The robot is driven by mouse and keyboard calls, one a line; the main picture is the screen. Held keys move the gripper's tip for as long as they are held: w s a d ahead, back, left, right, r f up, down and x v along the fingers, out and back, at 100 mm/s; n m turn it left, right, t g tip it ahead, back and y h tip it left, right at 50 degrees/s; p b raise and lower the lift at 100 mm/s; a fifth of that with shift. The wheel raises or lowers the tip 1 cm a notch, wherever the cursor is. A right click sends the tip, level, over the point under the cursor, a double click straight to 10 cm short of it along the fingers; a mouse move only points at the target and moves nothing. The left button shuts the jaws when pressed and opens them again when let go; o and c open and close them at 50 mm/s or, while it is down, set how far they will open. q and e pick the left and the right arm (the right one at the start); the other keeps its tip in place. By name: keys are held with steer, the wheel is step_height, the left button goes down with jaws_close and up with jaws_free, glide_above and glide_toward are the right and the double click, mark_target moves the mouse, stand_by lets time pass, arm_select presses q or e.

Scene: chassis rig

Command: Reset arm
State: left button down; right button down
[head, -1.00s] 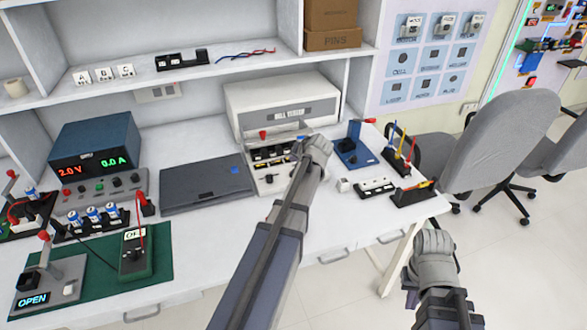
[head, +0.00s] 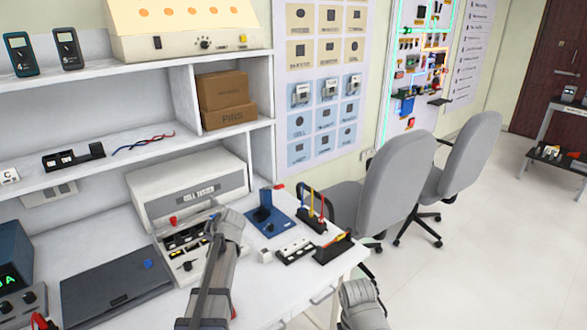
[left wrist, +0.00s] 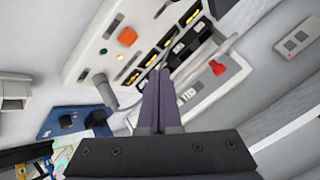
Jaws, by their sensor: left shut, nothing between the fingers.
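My left gripper (head: 212,228) is just in front of the cell tester (head: 190,186), over its lower front panel, with my forearm coming up from the bottom of the head view. In the left wrist view my left gripper's dark fingers (left wrist: 160,82) are together with nothing between them. They point at the tester's panel (left wrist: 120,62), which has slots, an orange button and a red knob. I cannot tell whether the fingertips touch it. Part of my right arm shows at the bottom of the head view, but its fingers are out of the picture.
A closed dark laptop (head: 115,290) lies left of the tester.

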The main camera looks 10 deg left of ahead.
arm_select(q)
steer(key=s+d+m+g+h+p, duration=0.1)
steer(key=s+d, duration=0.3)
steer(key=d, duration=0.3)
steer(key=s+d+f+m+h+p, duration=0.1)
steer(key=s+d+h, duration=0.15)
steer(key=d, duration=0.55)
steer(key=s+d+m+g+h+p, duration=0.1)
steer(key=s+d+p, duration=0.1)
steer(key=s+d, duration=0.4)
steer(key=s+d+m+g+h+p, duration=0.2)
steer(key=s+d+g, duration=0.1)
steer(key=s+d, duration=1.1)
steer(key=shift+d+r+m, duration=0.3)
steer(key=shift+d+m, duration=0.1)
steer(key=shift+d, duration=0.15)
